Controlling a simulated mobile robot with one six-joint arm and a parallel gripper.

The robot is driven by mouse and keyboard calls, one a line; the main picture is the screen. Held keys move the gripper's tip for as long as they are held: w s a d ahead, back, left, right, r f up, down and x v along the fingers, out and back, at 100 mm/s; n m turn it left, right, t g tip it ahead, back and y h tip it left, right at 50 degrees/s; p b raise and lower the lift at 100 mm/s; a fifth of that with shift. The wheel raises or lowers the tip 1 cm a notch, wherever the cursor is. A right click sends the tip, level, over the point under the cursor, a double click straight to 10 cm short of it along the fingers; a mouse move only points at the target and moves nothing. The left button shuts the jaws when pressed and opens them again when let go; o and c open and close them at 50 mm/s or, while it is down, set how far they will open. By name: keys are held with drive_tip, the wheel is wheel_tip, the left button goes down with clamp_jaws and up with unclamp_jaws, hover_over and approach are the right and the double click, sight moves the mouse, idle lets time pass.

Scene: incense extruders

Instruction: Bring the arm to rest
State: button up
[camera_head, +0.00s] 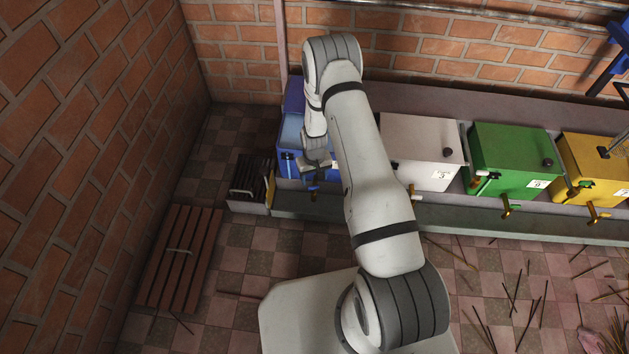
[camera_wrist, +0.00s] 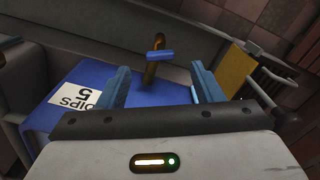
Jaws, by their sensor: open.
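My arm reaches up and forward from my base in the head view, bent at the elbow, with its wrist hanging down at the left end of the row of boxes. My gripper (camera_wrist: 160,85) shows in the wrist view with its two blue fingers spread apart and nothing between them. In the head view the gripper (camera_head: 314,180) is over the front of the blue box (camera_head: 290,135). The blue box (camera_wrist: 72,78) lies below the fingers in the wrist view, with a white label reading "DIPS 5". A brass tap with a blue handle (camera_wrist: 158,55) shows beyond the fingertips.
White (camera_head: 425,145), green (camera_head: 510,150) and yellow (camera_head: 595,160) boxes with taps stand to the right on a grey ledge. A slatted wooden pallet (camera_head: 180,258) lies at left. Loose sticks (camera_head: 515,295) litter the floor at right. Brick walls close the left and back.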

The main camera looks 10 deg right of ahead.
drive_tip(key=shift+r, duration=0.75)
drive_tip(key=s+r+t+p, duration=0.2)
drive_tip(key=r+p, duration=1)
drive_tip(key=r, duration=2.8)
drive_tip(key=s+d+r+p, duration=0.1)
drive_tip(key=s+r+p, duration=0.6)
drive_tip(key=s+r, duration=0.6)
drive_tip(key=s+r+m+p, duration=0.1)
drive_tip(key=s+r+p, duration=0.6)
drive_tip(key=s+r, duration=0.6)
wheel_tip(320, 180, up, 8)
drive_tip(key=shift+d+f+t+p, duration=0.1)
drive_tip(key=shift+d+t+p, duration=0.2)
drive_tip(key=shift+d, duration=0.05)
drive_tip(key=shift+w, duration=0.1)
